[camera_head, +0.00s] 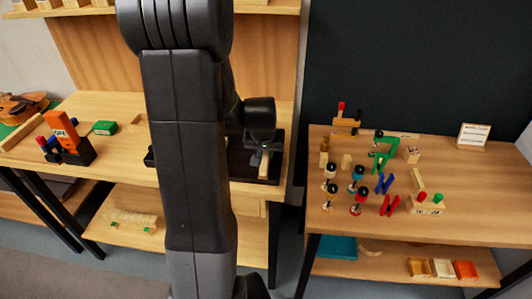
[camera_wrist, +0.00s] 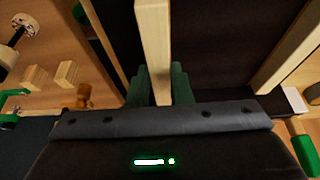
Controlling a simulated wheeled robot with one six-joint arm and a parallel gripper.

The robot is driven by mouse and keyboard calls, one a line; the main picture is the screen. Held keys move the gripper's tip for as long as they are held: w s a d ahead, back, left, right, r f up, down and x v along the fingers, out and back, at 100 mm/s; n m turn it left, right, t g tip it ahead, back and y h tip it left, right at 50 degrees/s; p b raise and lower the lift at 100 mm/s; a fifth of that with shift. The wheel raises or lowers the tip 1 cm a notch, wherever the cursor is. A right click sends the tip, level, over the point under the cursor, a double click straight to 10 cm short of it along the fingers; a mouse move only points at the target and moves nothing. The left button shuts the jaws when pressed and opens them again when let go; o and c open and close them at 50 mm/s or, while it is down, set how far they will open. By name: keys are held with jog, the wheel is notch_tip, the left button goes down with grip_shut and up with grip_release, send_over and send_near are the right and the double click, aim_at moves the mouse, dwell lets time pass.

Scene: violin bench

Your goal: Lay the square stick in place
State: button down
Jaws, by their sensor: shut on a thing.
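A pale square wooden stick (camera_wrist: 153,40) stands out from between the green fingers of my gripper (camera_wrist: 160,88) in the wrist view. My gripper is shut on it. In the head view the stick (camera_head: 264,164) shows below the dark end of my arm, over a black tray (camera_head: 240,165) on the left bench. I cannot tell whether the stick touches the tray. Another pale wooden strip (camera_wrist: 288,50) lies at the right in the wrist view, across or beside the dark tray surface. My arm hides much of the tray in the head view.
The right bench (camera_head: 465,205) carries several clamps, small wooden blocks and a card (camera_head: 473,136). A gap separates the benches.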

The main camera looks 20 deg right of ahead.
jog(key=shift+f, duration=0.2)
jog(key=shift+f, duration=0.25)
jog(key=c, duration=1.3)
grip_release()
jog(key=shift+r, duration=0.1)
jog(key=shift+r, duration=0.45)
jog(key=v, duration=1.1)
jog(key=shift+s+r, duration=0.15)
jog(key=shift+s, duration=0.05)
jog(key=shift+a, duration=0.1)
